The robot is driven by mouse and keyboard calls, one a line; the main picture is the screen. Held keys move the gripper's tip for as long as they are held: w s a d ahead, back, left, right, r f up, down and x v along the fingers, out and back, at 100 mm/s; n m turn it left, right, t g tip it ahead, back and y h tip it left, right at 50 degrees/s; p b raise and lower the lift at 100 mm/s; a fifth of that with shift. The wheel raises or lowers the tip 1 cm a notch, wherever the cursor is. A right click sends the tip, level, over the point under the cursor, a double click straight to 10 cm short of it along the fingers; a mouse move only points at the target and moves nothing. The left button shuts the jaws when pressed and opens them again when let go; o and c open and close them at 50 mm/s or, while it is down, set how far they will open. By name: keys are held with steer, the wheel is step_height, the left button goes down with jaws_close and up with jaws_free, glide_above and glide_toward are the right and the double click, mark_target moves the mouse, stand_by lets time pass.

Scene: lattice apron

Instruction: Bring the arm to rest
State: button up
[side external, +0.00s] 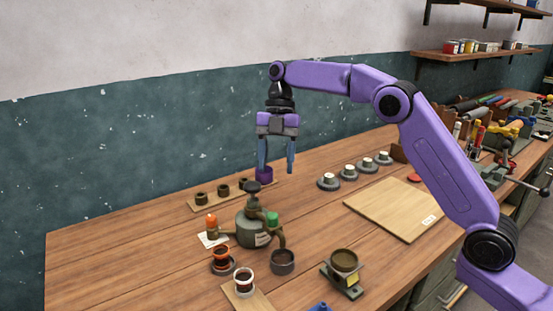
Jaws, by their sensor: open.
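My gripper (276,160) hangs from my purple arm, pointing down above the wooden workbench (110,258). Its two blue fingers are apart, with nothing visible between them. A purple cup-like piece (264,173) shows just behind and below the left fingertip. I cannot tell from this view how far apart they are. Below the gripper stands a green-grey pot (250,229) with a dark knob on top and curved side arms.
Around the pot are an orange-topped piece (211,222), dark cups (282,262), and a brass-coloured cup on a stand (344,262). Several round dark pieces with white tops (349,171) line the back. A pale board (393,207) lies right; cluttered tools (500,135) stand beyond it.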

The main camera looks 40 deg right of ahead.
steer(key=shift+r, duration=0.15)
stand_by(0.4)
steer(key=s+a+f+m+t+h, duration=0.15)
steer(key=s+m, duration=0.65)
steer(key=s, duration=1.2)
steer(key=s+d+f+m, duration=0.2)
steer(key=s+d, duration=0.1)
steer(key=s, duration=0.3)
steer(key=s+d+f+m+t, duration=0.1)
steer(key=s+d+f+m, duration=0.1)
steer(key=s+d, duration=0.2)
steer(key=s+d+f+m+t+h, duration=0.1)
steer(key=s+d+f+m, duration=0.1)
steer(key=s, duration=0.6)
steer(key=shift+s+d+f+m, duration=0.3)
steer(key=shift+d+f, duration=0.1)
steer(key=shift+d, duration=0.35)
